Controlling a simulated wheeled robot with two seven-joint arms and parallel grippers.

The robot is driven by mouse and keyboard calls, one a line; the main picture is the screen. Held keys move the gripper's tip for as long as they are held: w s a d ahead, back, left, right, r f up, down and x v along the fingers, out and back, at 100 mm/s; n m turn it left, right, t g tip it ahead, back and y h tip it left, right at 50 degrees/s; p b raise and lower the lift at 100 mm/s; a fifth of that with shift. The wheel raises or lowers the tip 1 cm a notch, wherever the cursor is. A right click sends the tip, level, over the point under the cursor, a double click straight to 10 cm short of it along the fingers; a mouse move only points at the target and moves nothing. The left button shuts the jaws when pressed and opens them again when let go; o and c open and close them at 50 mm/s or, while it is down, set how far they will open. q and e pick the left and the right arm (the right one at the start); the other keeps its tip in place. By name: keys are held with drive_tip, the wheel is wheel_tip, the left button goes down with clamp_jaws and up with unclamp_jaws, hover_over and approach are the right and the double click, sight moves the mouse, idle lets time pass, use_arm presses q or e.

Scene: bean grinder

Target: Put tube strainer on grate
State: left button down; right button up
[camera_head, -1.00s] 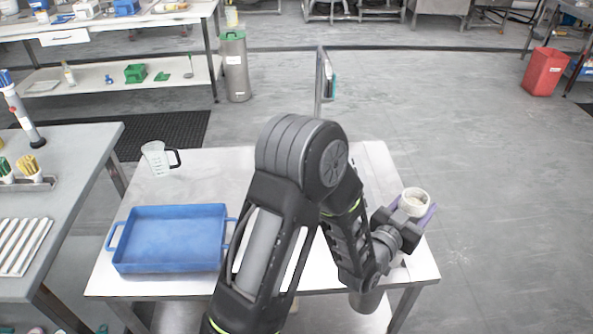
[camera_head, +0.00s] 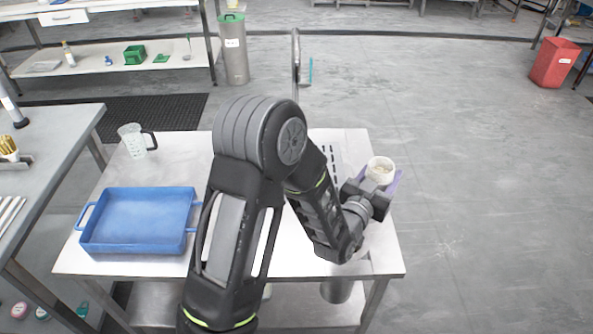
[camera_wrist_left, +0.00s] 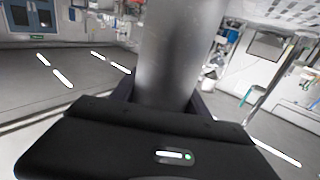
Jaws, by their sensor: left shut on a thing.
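My left gripper (camera_head: 386,180), with purple fingers, is shut on a round, white-rimmed tube (camera_head: 380,166), which I take to be the tube strainer. It is held upright at the table's right edge, seen from above. In the left wrist view the held tube (camera_wrist_left: 180,60) is a plain grey cylinder rising between the fingers. Dark slots (camera_head: 332,160) show in the tabletop behind my arm, possibly the grate; my arm hides part of that area. My right gripper is not in view.
A blue tray (camera_head: 140,222) and a clear measuring jug (camera_head: 134,142) stand on the left of the metal table (camera_head: 300,258). A thin upright post (camera_head: 296,65) rises at its back edge. A grey bench (camera_head: 45,150) stands at left.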

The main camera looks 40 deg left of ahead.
use_arm(q)
drive_tip(key=w+a+n+g+y+b, duration=0.1)
drive_tip(key=w+a+n+y+b, duration=0.25)
drive_tip(key=a, duration=0.35)
drive_tip(key=w+a+n+g+y+b, duration=0.1)
drive_tip(key=w+a+n+y+b, duration=0.1)
drive_tip(key=a+y+b, duration=0.4)
use_arm(e)
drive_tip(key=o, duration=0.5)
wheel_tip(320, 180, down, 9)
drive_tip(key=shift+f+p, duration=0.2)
drive_tip(key=shift+p, duration=0.2)
use_arm(q)
drive_tip(key=a+r+n+g+y+b, duration=0.1)
drive_tip(key=a+r+n+g+b, duration=0.1)
drive_tip(key=a, duration=0.6)
drive_tip(key=a+r+n+g+y+b, duration=0.2)
drive_tip(key=a+r+b, duration=0.3)
drive_tip(key=a+b, duration=0.2)
drive_tip(key=shift+s+a, duration=0.3)
drive_tip(key=shift+a, duration=0.9)
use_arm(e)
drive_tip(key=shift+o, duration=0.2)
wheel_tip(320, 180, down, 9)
use_arm(q)
drive_tip(key=shift+y, duration=0.25)
